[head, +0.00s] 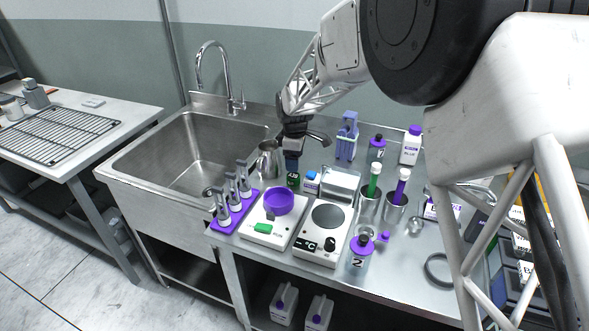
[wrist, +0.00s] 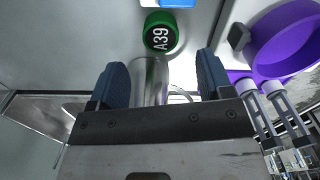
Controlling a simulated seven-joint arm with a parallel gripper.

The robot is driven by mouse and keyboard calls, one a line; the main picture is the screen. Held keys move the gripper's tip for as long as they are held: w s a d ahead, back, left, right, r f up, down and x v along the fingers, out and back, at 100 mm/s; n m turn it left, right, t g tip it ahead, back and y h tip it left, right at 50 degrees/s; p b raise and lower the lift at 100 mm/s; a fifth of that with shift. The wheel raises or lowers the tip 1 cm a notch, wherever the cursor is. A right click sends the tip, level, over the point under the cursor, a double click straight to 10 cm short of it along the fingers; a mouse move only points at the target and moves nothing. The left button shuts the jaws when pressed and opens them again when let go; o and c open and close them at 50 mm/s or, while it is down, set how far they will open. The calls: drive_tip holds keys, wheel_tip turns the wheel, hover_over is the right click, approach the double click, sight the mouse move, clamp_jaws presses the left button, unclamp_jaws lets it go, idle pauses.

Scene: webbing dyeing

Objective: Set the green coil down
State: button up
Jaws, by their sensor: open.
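The green coil (head: 293,180) shows as a small dark green piece on the steel counter, just below my gripper (head: 291,164). In the wrist view the green coil (wrist: 161,33) has a round black face marked "A39" and lies beyond my fingertips, near the top of the picture. My gripper (wrist: 160,76) is open, with its two blue fingers apart and clear of the coil. In the wrist view a metal jug (wrist: 150,80) shows between the fingers. The coil's underside is hidden, so I cannot see its contact with the counter.
The metal jug (head: 268,160) stands left of the coil, beside the sink (head: 190,150). A blue-and-white item (head: 312,182) sits close on the right. In front is a scale (head: 262,236) with a purple bowl (head: 279,202); a hotplate (head: 322,245) stands beside it.

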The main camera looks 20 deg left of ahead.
sight(296, 176)
drive_tip(key=shift+r, duration=2.45)
drive_tip(key=s+d+r+m, duration=0.3)
drive_tip(key=s+d+r, duration=0.15)
drive_tip(key=d, duration=0.55)
drive_tip(key=s+d+r+m+t, duration=0.1)
drive_tip(key=s+d+r+m, duration=0.3)
drive_tip(key=d, duration=0.6)
drive_tip(key=s+d+r+m, duration=0.25)
drive_tip(key=d+r, duration=0.35)
drive_tip(key=d, duration=0.4)
drive_tip(key=s+d+m, duration=0.3)
drive_tip(key=s+d, duration=0.3)
drive_tip(key=s, duration=0.3)
drive_tip(key=s+d+f+m+t, duration=0.1)
drive_tip(key=s+d+m, duration=0.3)
drive_tip(key=s, duration=0.5)
drive_tip(key=s+d+m, duration=0.4)
drive_tip(key=s+d, duration=0.5)
drive_tip(key=shift+s+f+t, duration=0.3)
drive_tip(key=shift+f, duration=0.1)
